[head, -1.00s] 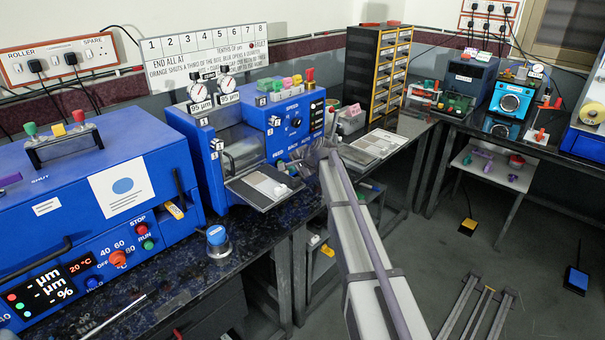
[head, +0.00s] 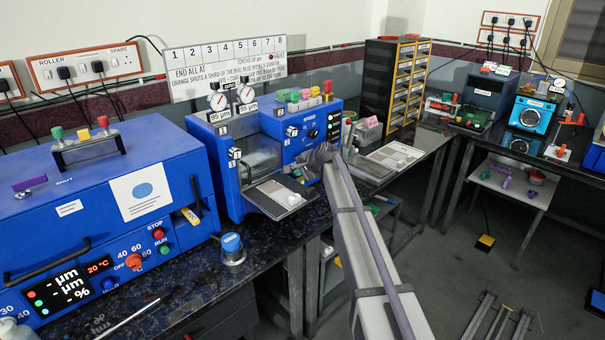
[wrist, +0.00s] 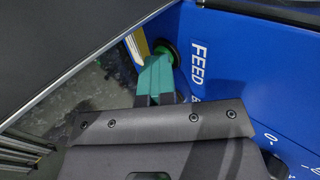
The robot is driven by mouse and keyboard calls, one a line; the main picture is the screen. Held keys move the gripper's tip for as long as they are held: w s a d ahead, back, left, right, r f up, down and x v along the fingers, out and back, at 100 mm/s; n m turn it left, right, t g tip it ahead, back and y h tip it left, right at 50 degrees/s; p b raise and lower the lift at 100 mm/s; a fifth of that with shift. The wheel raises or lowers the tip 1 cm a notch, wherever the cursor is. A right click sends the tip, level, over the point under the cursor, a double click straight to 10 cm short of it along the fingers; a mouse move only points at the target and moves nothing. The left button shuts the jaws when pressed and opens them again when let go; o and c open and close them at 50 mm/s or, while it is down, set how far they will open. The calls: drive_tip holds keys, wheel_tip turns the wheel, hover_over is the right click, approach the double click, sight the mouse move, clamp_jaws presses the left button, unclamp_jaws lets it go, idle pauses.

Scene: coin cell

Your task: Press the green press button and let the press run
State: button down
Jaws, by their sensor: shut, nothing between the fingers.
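My gripper (wrist: 157,62) has teal fingers, closed together, with nothing between them. In the wrist view the fingertips are at a dark round fitting (wrist: 166,50) on a blue panel, left of the FEED label (wrist: 200,62). I cannot tell whether they touch it or what colour its face is; the fingers cover much of it. In the head view my arm reaches the front of a blue machine (head: 300,143) with two dials, and its wrist hides part of the lower front. A green button marked RUN (head: 166,248) is on the large blue unit at left. I cannot identify the press button for certain.
A grey plate (head: 264,200) with white pieces juts out left of my gripper. A small blue-topped jar (head: 232,248) stands on the dark bench. A drawer cabinet (head: 395,85) and a cyan device (head: 527,114) are farther right.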

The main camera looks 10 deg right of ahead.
drive_tip(key=shift+w+a, duration=0.2)
drive_tip(key=shift+w, duration=0.1)
drive_tip(key=s+d+f+p+v, duration=0.1)
drive_tip(key=s+f+p+v, duration=0.1)
drive_tip(key=p+v, duration=0.5)
drive_tip(key=v, duration=0.6)
drive_tip(key=shift+d, duration=0.15)
drive_tip(key=shift+s, duration=0.1)
drive_tip(key=s+a+f+n+g+h, duration=0.1)
drive_tip(key=s+a+n+g, duration=0.1)
drive_tip(key=s, duration=1)
drive_tip(key=s+a+f+n+g+h, duration=0.2)
drive_tip(key=s+n, duration=0.3)
drive_tip(key=s, duration=0.8)
drive_tip(key=s+a+f+n+g+h, duration=0.2)
drive_tip(key=s+n+g, duration=0.1)
drive_tip(key=s, duration=0.9)
drive_tip(key=shift+s+a+f+n+g, duration=0.25)
drive_tip(key=shift+s+n+g, duration=0.15)
drive_tip(key=shift+n, duration=0.3)
idle(1.7)
